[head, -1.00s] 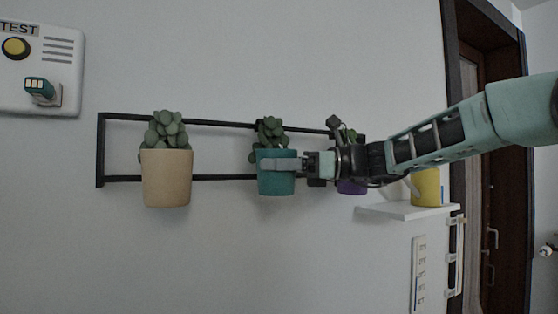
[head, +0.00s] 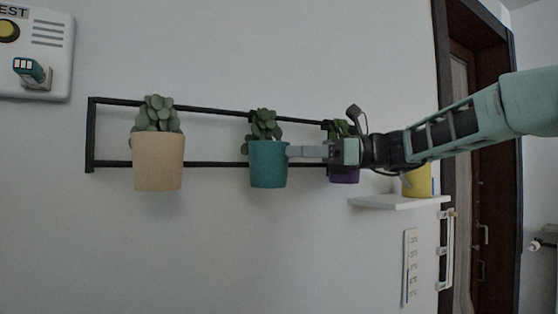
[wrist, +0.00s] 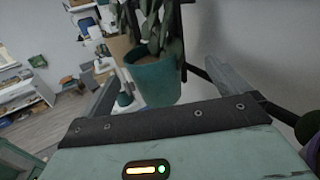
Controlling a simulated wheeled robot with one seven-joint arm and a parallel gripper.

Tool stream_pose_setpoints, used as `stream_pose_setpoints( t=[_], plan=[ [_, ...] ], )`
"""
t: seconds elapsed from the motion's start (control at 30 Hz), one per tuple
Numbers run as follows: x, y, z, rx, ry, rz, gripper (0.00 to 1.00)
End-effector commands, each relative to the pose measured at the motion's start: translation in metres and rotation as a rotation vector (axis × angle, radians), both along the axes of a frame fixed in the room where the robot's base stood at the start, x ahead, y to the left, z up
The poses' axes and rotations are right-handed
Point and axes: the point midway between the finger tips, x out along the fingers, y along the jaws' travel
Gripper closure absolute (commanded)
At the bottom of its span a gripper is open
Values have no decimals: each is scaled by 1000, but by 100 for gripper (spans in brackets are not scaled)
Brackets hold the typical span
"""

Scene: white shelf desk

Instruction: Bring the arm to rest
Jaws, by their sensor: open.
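My gripper (head: 300,151) is open and empty in the head view, its fingers pointing left at the right side of the teal pot (head: 268,164). The fingertips show right at the pot's edge; I cannot tell if they touch. The teal pot, with a green succulent, hangs upright on the black wall frame (head: 91,135). In the wrist view the teal pot (wrist: 155,82) shows ahead, between the two spread fingers. My arm reaches in from the right edge of the head view.
A tan pot (head: 158,162) hangs left on the frame. A purple pot (head: 344,176) is partly hidden behind my gripper. A yellow cup (head: 418,181) stands on a small white shelf (head: 400,202) below my arm. A white panel (head: 45,60) is at upper left.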

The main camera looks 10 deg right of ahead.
Motion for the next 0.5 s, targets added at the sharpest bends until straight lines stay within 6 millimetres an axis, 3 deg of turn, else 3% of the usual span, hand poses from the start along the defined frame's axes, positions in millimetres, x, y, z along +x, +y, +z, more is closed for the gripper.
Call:
stream_pose_setpoints(
  t=[0.13, 0.33, 0.43, 0.5],
  plan=[
    [-2, -13, -1, 0, -1, 0, 0],
    [-3, -16, -4, -14, -3, -3, 0],
    [-3, -13, -24, -78, -17, -20, 0],
    [-3, -13, -50, -160, -40, -36, 0]
  ],
)
